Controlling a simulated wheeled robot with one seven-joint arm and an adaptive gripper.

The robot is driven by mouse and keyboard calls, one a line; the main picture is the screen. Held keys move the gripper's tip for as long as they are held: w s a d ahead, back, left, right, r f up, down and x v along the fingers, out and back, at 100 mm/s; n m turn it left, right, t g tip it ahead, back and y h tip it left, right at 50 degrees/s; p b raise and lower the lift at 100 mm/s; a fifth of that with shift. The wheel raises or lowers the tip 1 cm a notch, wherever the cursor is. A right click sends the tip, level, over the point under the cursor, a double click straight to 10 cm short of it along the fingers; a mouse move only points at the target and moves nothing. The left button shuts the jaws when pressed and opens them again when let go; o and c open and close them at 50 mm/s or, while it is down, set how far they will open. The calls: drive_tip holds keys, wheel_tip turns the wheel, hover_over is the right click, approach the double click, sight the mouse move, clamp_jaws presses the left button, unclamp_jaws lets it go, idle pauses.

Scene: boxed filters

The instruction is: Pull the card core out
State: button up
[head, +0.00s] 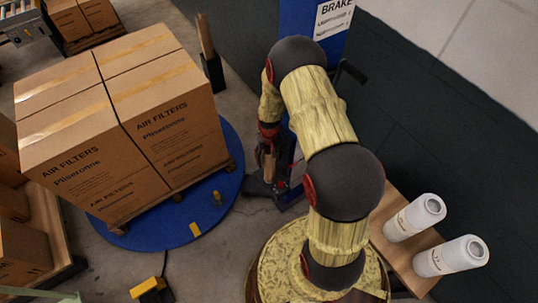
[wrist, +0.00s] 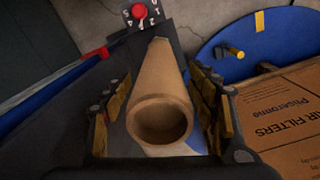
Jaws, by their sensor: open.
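The card core (wrist: 158,85) is a brown cardboard tube, its open round end toward the camera in the wrist view. It runs away from me toward a dark panel with a red knob. My gripper (wrist: 164,98) is open, one finger on each side of the tube, with gaps visible at both sides near its end. In the head view my gripper (head: 268,143) is low beside the blue column, partly behind my own arm. The core's far end and how it is held there are not clear.
Cartons marked AIR FILTERS (head: 150,125) stand on a pallet on a blue round turntable (head: 225,190) at left. A blue column (head: 300,20) with a BRAKE sign (head: 333,17) is behind my arm. White film rolls (head: 452,256) stand on a wooden surface (head: 405,250) at right.

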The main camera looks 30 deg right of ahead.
wheel_tip(320, 180, down, 2)
drive_tip(key=shift+f+b, duration=0.2)
drive_tip(key=shift+b, duration=0.1)
drive_tip(key=c, duration=0.3)
drive_tip(key=c, duration=1)
drive_tip(key=shift+o, duration=0.2)
drive_tip(key=shift+r+p, duration=0.3)
drive_tip(key=shift+r, duration=0.4)
drive_tip(key=shift+r+p, duration=2.65)
drive_tip(key=shift+r, duration=0.75)
